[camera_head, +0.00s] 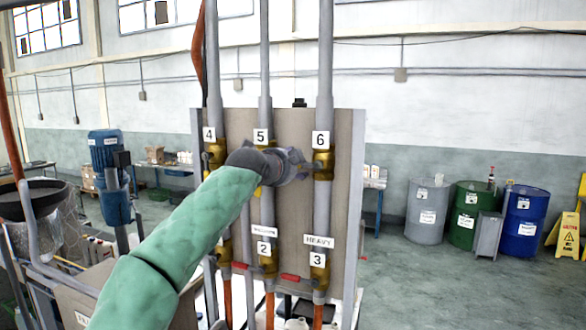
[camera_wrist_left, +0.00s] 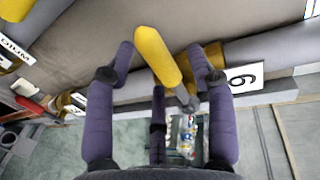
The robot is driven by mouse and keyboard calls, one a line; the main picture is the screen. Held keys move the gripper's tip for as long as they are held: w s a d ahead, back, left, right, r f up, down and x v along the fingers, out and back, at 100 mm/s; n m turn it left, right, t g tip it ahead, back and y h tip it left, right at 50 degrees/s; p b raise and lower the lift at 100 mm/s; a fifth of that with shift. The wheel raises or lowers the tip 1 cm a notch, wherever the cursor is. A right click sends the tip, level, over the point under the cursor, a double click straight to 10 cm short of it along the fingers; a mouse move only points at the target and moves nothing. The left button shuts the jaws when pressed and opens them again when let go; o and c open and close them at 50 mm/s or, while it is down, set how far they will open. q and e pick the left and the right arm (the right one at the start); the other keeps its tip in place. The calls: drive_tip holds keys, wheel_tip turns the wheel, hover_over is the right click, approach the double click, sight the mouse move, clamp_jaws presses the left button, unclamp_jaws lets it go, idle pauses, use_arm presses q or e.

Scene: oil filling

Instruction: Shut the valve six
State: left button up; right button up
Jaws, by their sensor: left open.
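Valve six is a brass body (camera_head: 323,163) on the right pipe, under the white label "6" (camera_head: 321,140). Its yellow handle (camera_wrist_left: 157,57) shows in the left wrist view, slanting from upper left down to a grey pivot beside the brass; the label "6" (camera_wrist_left: 243,77) is just right of it. My left gripper (camera_head: 298,164), on the green-sleeved arm, is just left of valve six. In the wrist view its dark fingers (camera_wrist_left: 160,62) are open, spread on both sides of the handle. Whether they touch it I cannot tell. The handle is hidden in the head view.
Valves labelled 4 (camera_head: 209,134) and 5 (camera_head: 261,135) stand left on the same panel (camera_head: 344,190). Below are valve 2 (camera_head: 267,262) and valve 3 (camera_head: 319,270) with red handles. Grey, green and blue drums (camera_head: 520,222) stand far right. The floor between is clear.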

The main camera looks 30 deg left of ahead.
use_arm(q)
drive_tip(key=v, duration=1.1)
drive_tip(key=shift+s, duration=0.3)
drive_tip(key=shift+d, duration=0.1)
